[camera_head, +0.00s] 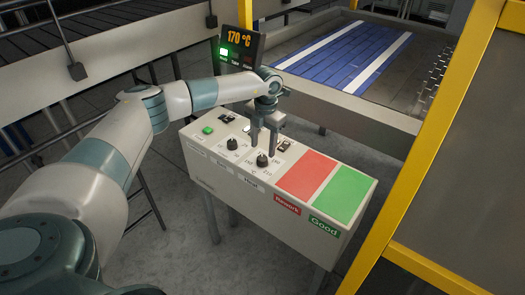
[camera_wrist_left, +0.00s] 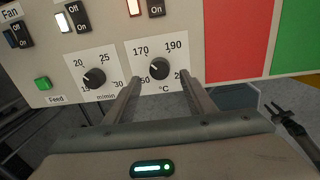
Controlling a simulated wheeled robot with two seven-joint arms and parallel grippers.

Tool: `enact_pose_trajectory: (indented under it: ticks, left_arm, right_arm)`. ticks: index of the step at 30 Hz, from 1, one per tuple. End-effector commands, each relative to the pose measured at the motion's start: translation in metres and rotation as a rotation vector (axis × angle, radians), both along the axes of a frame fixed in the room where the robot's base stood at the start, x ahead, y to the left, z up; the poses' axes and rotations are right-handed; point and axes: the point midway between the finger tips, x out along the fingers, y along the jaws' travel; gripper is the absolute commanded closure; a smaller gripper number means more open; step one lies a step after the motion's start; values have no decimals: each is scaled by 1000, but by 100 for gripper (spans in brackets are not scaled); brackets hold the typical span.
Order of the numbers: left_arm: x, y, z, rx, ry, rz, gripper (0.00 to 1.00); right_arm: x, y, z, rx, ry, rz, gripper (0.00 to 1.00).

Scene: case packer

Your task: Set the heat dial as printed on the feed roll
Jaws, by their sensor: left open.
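The heat dial (camera_head: 262,160) is a black knob on the slanted top of a light control box. In the left wrist view the dial (camera_wrist_left: 159,68) sits on a white °C scale with 170 and 190 readable; its exact pointer position is hard to make out. My left gripper (camera_head: 266,146) is open at the dial. In the left wrist view its fingers (camera_wrist_left: 160,85) lie on either side just below the dial, with a gap around it. The display (camera_head: 241,42) reads 170 °C. The feed roll is not identifiable in either view.
A second dial, the m/min one (camera_wrist_left: 95,77), is close to the left, with a green Feed button (camera_wrist_left: 42,83) beyond it. On/Off switches (camera_wrist_left: 76,17) line the back. Red Rework (camera_head: 307,174) and green Good (camera_head: 343,194) pads lie right. A yellow frame (camera_head: 432,130) stands at right.

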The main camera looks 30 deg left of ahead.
Motion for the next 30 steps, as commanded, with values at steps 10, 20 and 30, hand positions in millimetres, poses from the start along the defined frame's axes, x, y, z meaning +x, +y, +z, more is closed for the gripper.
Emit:
enact_pose_trajectory:
  ticks: [10,20,30]
  left_arm:
    - [0,3,-43,1,1,1,50]
    - [0,3,-51,1,0,0,50]
    - [0,3,-50,1,0,0,91]
  right_arm:
    - [0,0,19,0,0,0,69]
    - [0,0,19,0,0,0,69]
    - [0,0,19,0,0,1,69]
